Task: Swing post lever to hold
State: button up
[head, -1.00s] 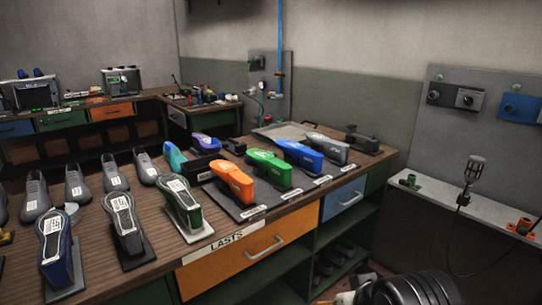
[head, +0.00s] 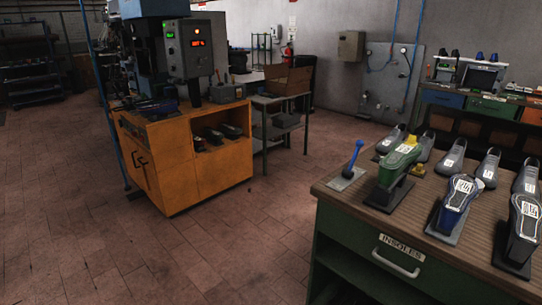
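A lever with a blue handle (head: 356,156) stands tilted on a small grey plate (head: 344,179) at the left end of the wooden bench; its top leans right. I cannot tell whether it is the post lever, as no label shows. An orange machine cabinet (head: 182,165) stands beyond the bench, with a grey control box (head: 190,47) on a press above it. No other lever can be made out clearly. My gripper is not in the head view.
The bench (head: 425,255) carries shoe forms, including a green one (head: 399,162) and a blue one (head: 455,200). A side table (head: 282,100) holds a cardboard box (head: 290,80). Tiled floor (head: 255,235) is clear between bench and cabinet.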

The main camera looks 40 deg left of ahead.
aim_at(360, 143)
jog(key=u, duration=1.1)
